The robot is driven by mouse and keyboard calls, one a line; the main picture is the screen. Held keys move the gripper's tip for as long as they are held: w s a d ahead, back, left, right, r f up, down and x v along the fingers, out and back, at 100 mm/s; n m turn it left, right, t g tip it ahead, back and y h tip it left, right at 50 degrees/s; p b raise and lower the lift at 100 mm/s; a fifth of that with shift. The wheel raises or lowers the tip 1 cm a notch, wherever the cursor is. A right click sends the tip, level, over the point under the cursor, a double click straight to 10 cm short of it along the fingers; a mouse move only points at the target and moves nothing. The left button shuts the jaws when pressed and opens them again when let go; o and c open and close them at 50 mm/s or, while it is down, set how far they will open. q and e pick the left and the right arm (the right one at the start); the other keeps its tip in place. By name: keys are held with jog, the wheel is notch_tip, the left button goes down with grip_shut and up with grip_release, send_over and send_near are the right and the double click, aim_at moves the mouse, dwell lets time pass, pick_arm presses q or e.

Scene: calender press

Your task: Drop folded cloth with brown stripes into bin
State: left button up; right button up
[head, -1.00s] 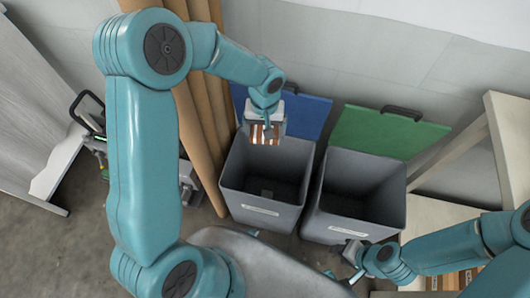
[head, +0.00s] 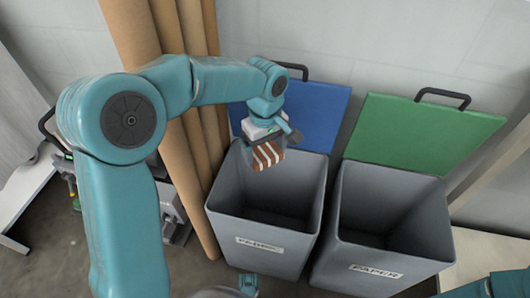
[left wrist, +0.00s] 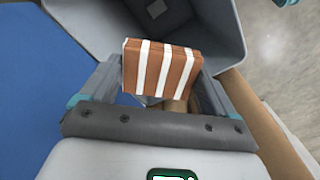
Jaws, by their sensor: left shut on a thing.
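The folded cloth with brown and white stripes (head: 267,155) is held in my left gripper (head: 270,143) over the back left part of the fabric bin's opening. The cloth (left wrist: 161,68) also shows between the two fingers in the left wrist view. The grey bin (head: 265,242) with the blue lid (head: 318,117) stands open, and its label seems to read FABRIC. Its inside looks empty where it can be seen. The bin wall (left wrist: 213,22) shows beyond the cloth in the left wrist view. My right gripper is out of view; only a bit of its arm shows at the lower right.
A second grey bin (head: 375,255), labelled PAPER, with an open green lid (head: 420,135), stands close to the right. Tall brown rolls (head: 205,135) lean at the left of the fabric bin. A grey wall (head: 330,35) is behind.

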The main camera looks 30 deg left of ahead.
aim_at(265, 162)
pick_arm(q)
notch_tip(265, 162, down, 5)
jog(key=b, duration=0.4)
jog(key=shift+f, duration=0.15)
jog(key=o, duration=0.8)
jog(key=shift+c, duration=0.2)
notch_tip(265, 162, up, 16)
jog(key=p, duration=0.7)
jog(key=shift+r, duration=0.25)
jog(key=shift+s, duration=0.15)
